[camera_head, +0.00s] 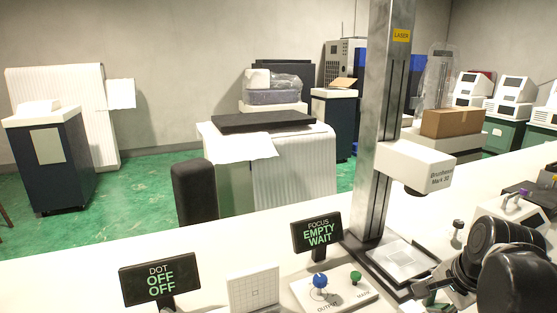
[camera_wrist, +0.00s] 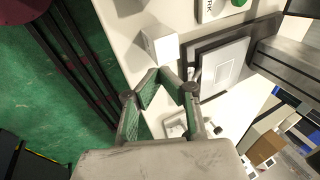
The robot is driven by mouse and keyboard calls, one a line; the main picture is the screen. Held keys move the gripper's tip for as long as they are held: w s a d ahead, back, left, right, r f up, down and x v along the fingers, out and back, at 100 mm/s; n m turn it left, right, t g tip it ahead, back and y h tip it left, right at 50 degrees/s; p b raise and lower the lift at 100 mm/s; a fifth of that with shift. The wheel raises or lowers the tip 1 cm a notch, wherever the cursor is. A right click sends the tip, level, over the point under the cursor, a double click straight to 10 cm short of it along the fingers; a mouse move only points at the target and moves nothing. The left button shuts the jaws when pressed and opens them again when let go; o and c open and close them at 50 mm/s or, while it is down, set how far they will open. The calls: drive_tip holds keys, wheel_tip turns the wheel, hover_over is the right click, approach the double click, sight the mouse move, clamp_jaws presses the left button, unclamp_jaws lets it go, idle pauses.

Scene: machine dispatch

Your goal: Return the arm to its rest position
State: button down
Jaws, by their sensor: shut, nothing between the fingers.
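My gripper (camera_wrist: 161,72) shows in the wrist view with its green fingers angled together, their tips meeting. Nothing is between them. The tips lie in the picture just below a small white block (camera_wrist: 160,42) and left of the stage plate (camera_wrist: 222,68); I cannot tell the height between them. In the head view my dark arm fills the lower right corner. My gripper (camera_head: 432,297) is partly hidden there, low beside the laser's stage (camera_head: 400,262).
The laser column (camera_head: 388,130) with its white head (camera_head: 415,165) rises close to my arm. A button box (camera_head: 330,292), the FOCUS display (camera_head: 317,235) reading EMPTY WAIT, and the DOT display (camera_head: 160,279) reading OFF OFF stand on the white bench. Another machine (camera_head: 520,208) stands at right.

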drive_tip(key=s+a+r+n+t, duration=0.1)
drive_tip(key=s+a+r+n, duration=0.2)
drive_tip(key=a+n, duration=0.3)
drive_tip(key=s+a+r+n+t+p, duration=0.1)
drive_tip(key=s+a+r+n, duration=0.2)
drive_tip(key=a+n, duration=0.4)
drive_tip(key=shift+s+a+n+t, duration=0.2)
drive_tip(key=shift+n+t, duration=0.1)
drive_tip(key=shift+n, duration=0.4)
drive_tip(key=c, duration=2.4)
unclamp_jaws()
